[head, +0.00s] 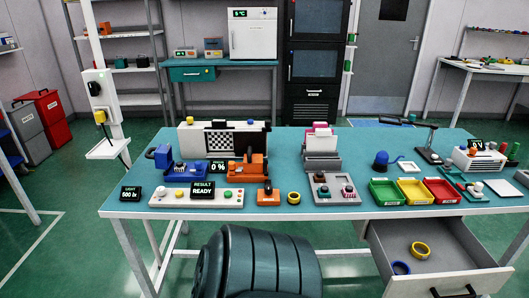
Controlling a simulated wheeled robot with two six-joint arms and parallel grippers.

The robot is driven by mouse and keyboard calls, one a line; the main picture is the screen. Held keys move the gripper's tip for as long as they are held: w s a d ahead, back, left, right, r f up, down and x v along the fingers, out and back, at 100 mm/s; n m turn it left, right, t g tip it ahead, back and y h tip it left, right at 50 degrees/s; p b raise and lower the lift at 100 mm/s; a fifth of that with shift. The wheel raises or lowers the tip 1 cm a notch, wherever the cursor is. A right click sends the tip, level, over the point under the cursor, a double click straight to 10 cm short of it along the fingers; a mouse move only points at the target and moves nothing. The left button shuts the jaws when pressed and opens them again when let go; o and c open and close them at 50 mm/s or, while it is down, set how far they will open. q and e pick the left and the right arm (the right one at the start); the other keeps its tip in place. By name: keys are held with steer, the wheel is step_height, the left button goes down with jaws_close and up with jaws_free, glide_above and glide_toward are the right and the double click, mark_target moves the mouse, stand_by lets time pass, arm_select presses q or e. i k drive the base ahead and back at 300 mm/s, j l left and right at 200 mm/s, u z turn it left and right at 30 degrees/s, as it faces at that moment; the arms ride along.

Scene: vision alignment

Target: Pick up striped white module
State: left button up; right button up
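A white block with dark stripes (480,160) sits at the right of the teal table (258,210), with small coloured parts and a dark display at its top; it may be the striped white module, but it is too small to be sure. A white slotted holder (322,146) with upright white and pink pieces stands at the back middle; whether it has stripes cannot be told. Neither of my grippers shows in the head view.
A dark ribbed rounded object (262,264) stands before the table. An open drawer (444,244) juts out at right, holding yellow and blue rings. Green, yellow and red trays (415,191), a control panel (196,197) and a checkerboard (219,139) crowd the table.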

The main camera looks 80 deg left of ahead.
mark_target(180, 166)
steer(key=k+u, duration=0.1)
steer(key=u, duration=3.2)
